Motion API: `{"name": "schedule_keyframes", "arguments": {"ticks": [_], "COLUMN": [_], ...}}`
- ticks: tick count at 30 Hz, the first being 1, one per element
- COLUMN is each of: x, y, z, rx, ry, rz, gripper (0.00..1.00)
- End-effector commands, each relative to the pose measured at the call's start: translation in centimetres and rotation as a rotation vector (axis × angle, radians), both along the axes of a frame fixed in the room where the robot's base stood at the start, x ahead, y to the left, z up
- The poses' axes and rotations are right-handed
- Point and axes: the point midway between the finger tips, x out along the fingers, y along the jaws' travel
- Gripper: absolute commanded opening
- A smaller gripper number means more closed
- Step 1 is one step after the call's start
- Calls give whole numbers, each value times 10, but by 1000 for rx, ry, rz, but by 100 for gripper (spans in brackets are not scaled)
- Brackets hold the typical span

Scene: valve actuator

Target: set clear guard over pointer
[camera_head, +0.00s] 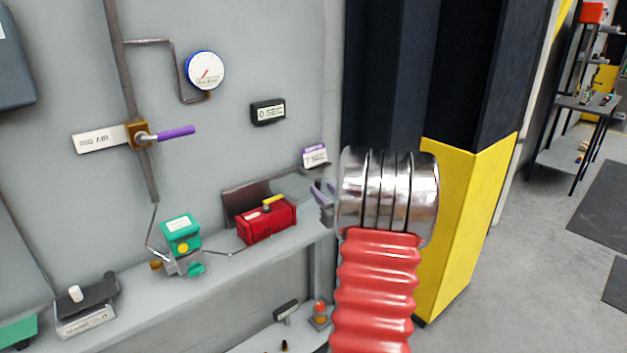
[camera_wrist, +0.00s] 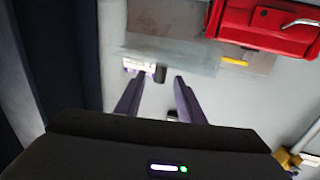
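The red actuator box (camera_head: 266,222) sits on the wall ledge, with a yellow pointer (camera_head: 274,203) on top. The box (camera_wrist: 265,25) and pointer (camera_wrist: 234,61) also show at the upper right of the wrist view. A clear sheet, seemingly the guard (camera_head: 303,188), shows right of the box. In the wrist view the clear guard (camera_wrist: 185,60) lies just past my fingertips, with a small dark block (camera_wrist: 160,74) at its near edge. My gripper (camera_wrist: 162,80) has its purple fingers apart, with visible gaps either side of that block. In the head view my gripper (camera_head: 321,193) is partly hidden by my wrist.
A green device (camera_head: 181,235) stands on the ledge left of the box. A purple-handled valve (camera_head: 175,133) and a gauge (camera_head: 206,70) are on the wall. A dark and yellow column (camera_head: 460,220) stands close to the right of my arm.

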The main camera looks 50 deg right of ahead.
Motion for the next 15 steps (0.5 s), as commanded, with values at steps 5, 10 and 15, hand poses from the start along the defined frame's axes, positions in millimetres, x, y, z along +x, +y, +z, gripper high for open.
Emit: {"name": "schedule_keyframes", "arguments": {"ticks": [5,10,15], "x": [26,49,67], "y": [-12,-25,-35], "z": [-1,-1,0], "rx": [0,-1,0], "ry": [0,0,0], "rz": [2,2,0], "gripper": [35,35,35]}}
